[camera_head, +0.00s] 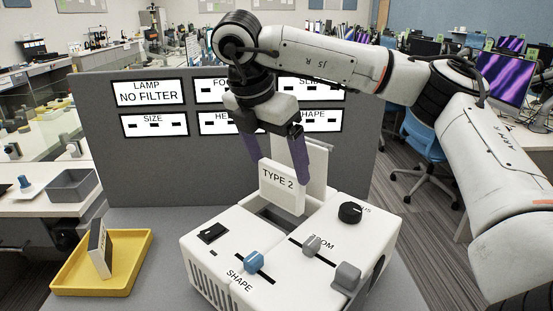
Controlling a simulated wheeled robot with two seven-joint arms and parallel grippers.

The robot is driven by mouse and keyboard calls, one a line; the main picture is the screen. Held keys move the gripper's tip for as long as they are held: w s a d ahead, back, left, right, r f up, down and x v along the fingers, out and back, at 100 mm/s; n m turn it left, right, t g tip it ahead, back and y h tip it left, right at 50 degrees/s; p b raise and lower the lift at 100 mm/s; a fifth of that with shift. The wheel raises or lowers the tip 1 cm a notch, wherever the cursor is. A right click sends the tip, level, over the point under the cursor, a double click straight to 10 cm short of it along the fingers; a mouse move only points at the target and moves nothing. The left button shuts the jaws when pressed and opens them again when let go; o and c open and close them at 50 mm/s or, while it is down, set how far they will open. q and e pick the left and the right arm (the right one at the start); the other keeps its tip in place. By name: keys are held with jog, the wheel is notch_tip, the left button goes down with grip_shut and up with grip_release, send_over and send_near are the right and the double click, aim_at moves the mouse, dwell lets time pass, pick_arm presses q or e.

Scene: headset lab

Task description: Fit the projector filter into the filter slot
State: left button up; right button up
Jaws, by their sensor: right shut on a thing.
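The projector filter (281,187) is a white plate labelled "TYPE 2". My right gripper (278,168) has its purple fingers at either side of the plate and is shut on it. The filter stands upright over the filter slot (272,214), a dark rectangular opening in the top of the white projector (225,260). Its lower edge is at or just above the opening; I cannot tell how deep it sits. A raised white lid (316,158) stands behind it. My left gripper is not in view.
Knobs stand on the projector top: blue (254,261), grey (312,245), another grey (346,276) and black (350,212). A yellow tray (130,272) at left holds another upright plate (101,249). A grey panel (98,170) behind carries display signs; one reads "LAMP NO FILTER" (147,92).

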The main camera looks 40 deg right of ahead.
aim_at(278, 179)
notch_tip(278, 179, down, 3)
jog(key=shift+b, duration=1.05)
jog(key=shift+f, duration=0.35)
jog(key=shift+b, duration=0.35)
jog(key=shift+p, duration=0.3)
dwell(0.4)
jog(key=shift+f+b, duration=1.85)
jog(key=shift+f, duration=0.45)
